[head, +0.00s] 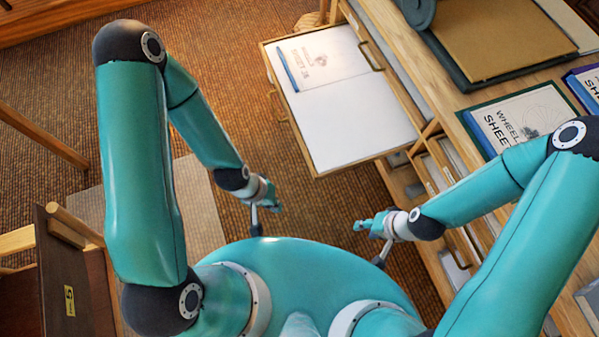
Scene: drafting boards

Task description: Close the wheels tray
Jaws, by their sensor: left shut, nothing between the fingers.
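The wheels tray (390,153) is a shallow wooden drawer pulled well out from the wooden cabinet (455,115). It holds a large white sheet and a smaller sheet (325,55) whose print appears to read "Wheels Sheet 28". Brass-coloured handles show on the tray's edges. My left gripper (274,205) is shut and empty, below and left of the tray's near corner, apart from it. My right gripper (359,226) is below the tray, near the cabinet front, touching nothing visible. Its finger gap is too small to tell.
Other open compartments (437,165) of the cabinet lie right of the tray. A framed wheel sheet (525,112) and a brown board (500,35) rest on the cabinet top. A dark wooden piece (70,275) stands at lower left.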

